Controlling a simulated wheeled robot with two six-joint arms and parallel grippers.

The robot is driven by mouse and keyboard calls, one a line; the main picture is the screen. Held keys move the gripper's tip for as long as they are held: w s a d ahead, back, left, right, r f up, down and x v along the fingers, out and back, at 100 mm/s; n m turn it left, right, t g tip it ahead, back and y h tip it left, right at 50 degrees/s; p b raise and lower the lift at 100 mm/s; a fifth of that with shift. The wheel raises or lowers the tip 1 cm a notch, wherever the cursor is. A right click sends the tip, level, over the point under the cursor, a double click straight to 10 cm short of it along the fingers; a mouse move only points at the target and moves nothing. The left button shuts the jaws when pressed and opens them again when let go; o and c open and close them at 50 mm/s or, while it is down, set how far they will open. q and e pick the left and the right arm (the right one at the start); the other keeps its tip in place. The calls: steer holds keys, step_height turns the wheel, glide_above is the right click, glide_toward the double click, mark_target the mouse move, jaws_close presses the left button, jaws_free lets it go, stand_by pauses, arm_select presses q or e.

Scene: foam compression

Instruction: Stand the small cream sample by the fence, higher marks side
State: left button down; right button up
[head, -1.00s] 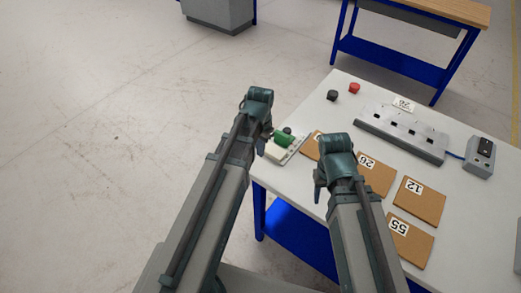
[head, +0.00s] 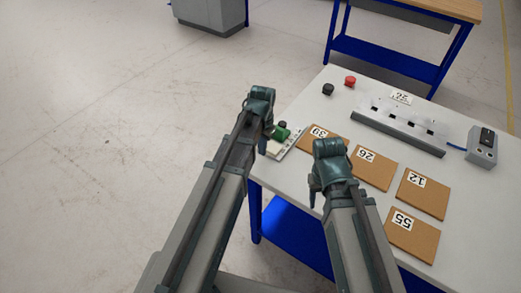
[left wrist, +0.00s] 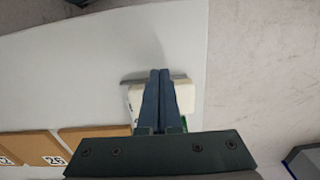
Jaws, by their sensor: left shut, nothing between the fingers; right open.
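My left gripper (head: 264,146) is shut and empty at the left edge of the table, over a small pale fixture (head: 285,152). In the left wrist view its closed fingers (left wrist: 160,75) point at a cream block (left wrist: 186,97), which shows on both sides of them. I cannot tell whether they touch it. A thin dark grey strip (left wrist: 133,81) runs along the block's far side; I cannot tell if it is the fence. A green piece (head: 281,133) sits by the fixture. My right gripper (head: 314,197) is open over the table's near left part.
Brown numbered pads lie on the table (head: 340,88), including 26 (head: 373,173), 12 (head: 423,196) and 55 (head: 412,240). Behind them are a long grey slotted bar (head: 400,133), a switch box (head: 483,145), and black (head: 328,89) and red (head: 350,81) buttons.

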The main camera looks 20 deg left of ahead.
arm_select(q)
steer(key=shift+w, duration=0.1)
steer(key=shift+w+d, duration=0.25)
steer(key=shift+w, duration=0.25)
steer(key=shift+w+d, duration=0.2)
steer(key=shift+w, duration=0.25)
steer(key=shift+s, duration=0.15)
